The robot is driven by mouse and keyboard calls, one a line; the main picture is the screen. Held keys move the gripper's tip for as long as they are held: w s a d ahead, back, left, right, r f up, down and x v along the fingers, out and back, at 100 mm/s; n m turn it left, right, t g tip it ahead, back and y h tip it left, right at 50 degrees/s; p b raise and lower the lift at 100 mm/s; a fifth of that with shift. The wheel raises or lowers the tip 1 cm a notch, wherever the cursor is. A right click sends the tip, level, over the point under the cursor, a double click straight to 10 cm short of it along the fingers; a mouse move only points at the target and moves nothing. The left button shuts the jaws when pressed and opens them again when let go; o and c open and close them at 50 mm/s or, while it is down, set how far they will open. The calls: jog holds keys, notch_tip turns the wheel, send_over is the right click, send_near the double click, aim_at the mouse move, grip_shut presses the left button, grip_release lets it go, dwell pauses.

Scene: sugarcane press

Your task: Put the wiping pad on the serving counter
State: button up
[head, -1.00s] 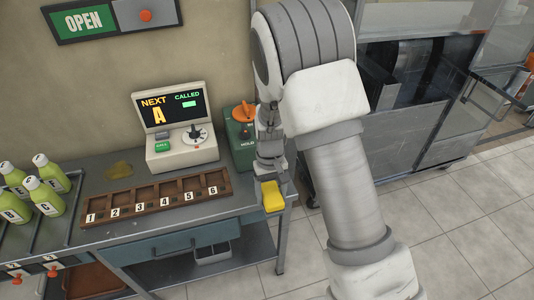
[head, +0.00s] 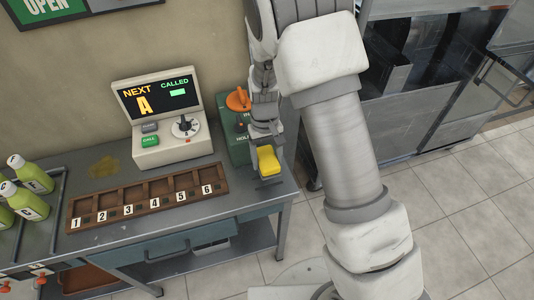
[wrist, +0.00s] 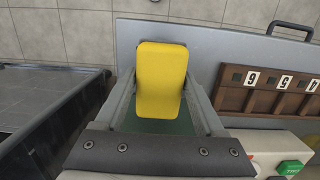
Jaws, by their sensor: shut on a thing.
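The wiping pad (head: 268,160) is a yellow block. It also shows in the wrist view (wrist: 161,80), between the two fingers. My gripper (head: 267,172) is shut on it, near the right end of the grey serving counter (head: 240,196). In the wrist view the counter's top lies behind and to the right of the pad (wrist: 208,62). I cannot tell whether the pad touches the counter. The fingertips are partly hidden by the pad.
A wooden tray with numbered slots (head: 148,199) lies left of the pad. A display console (head: 160,120) and a green box with an orange knob (head: 236,130) stand behind. Green bottles (head: 30,185) are at the far left. A grey metal cabinet (head: 415,125) stands right.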

aim_at(265, 152)
jog(key=shift+f+b, duration=2.25)
jog(key=shift+f, duration=1.05)
jog(key=shift+f+b, duration=0.3)
jog(key=shift+f, duration=0.1)
jog(key=o, duration=1.5)
jog(key=r, duration=0.5)
jog(key=w+r+p, duration=0.1)
jog(key=r, duration=0.5)
jog(key=w+r+p, duration=0.1)
jog(key=r, duration=0.5)
jog(key=shift+a+r, duration=0.2)
jog(key=shift+a, duration=0.1)
